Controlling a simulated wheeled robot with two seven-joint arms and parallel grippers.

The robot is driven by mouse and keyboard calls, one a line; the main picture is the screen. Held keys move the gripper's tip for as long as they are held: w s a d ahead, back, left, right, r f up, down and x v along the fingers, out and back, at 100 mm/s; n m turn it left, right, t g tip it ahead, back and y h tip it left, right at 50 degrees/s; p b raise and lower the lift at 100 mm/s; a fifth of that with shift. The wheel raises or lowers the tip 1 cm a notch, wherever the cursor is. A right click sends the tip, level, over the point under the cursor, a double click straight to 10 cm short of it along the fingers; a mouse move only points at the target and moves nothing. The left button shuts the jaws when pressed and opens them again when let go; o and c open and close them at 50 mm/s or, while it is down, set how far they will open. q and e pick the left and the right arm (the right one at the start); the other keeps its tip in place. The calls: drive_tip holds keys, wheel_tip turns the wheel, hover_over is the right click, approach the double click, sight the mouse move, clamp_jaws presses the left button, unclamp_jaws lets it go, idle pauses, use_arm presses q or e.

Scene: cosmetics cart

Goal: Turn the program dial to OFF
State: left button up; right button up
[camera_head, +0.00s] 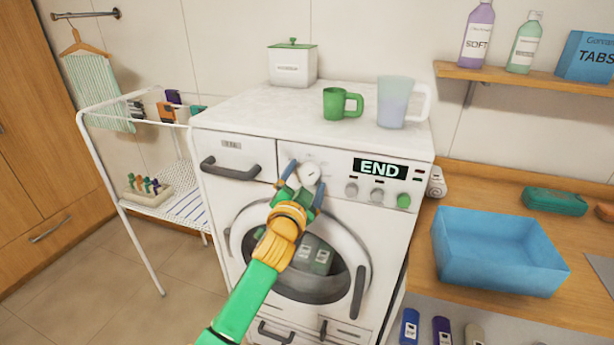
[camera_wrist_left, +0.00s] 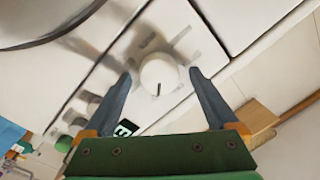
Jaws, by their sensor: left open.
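The white program dial (camera_head: 308,174) is on the washing machine's front panel, left of the display reading END (camera_head: 380,168). My left gripper (camera_head: 302,186) is open in front of the panel, its fingers to either side of the dial. In the left wrist view the dial (camera_wrist_left: 159,77) shows a dark pointer mark on its face, and it lies between and just beyond the open fingertips of my left gripper (camera_wrist_left: 160,82). The labels around the dial are too blurred to read. My right gripper is not in view.
Small knobs (camera_head: 377,195) and a green button (camera_head: 404,200) sit right of the dial. The round door (camera_head: 352,245) is below. A green mug (camera_head: 340,104) and a clear pitcher (camera_head: 394,102) stand on top. A blue bin (camera_head: 494,268) is on the right counter.

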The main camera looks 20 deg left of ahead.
use_arm(q)
drive_tip(key=shift+w+d, duration=0.2)
drive_tip(key=shift+w, duration=0.05)
drive_tip(key=shift+s+a, duration=0.15)
drive_tip(key=c, duration=1.4)
drive_tip(key=shift+o, duration=0.2)
drive_tip(key=shift+r, duration=0.1)
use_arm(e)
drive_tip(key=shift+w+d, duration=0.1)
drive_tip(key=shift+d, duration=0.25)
use_arm(q)
drive_tip(key=shift+n, duration=0.3)
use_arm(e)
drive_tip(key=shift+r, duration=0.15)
use_arm(q)
drive_tip(key=n, duration=0.1)
drive_tip(key=n+p, duration=0.1)
drive_tip(key=n, duration=0.1)
drive_tip(key=shift+r+n+p, duration=0.2)
drive_tip(key=shift+n+p, duration=0.1)
drive_tip(key=n+p, duration=0.2)
drive_tip(key=n, duration=0.3)
drive_tip(key=shift+a+g, duration=0.1)
drive_tip(key=shift+g, duration=0.3)
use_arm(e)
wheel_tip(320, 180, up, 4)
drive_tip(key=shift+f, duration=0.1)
use_arm(q)
drive_tip(key=shift+h, duration=0.3)
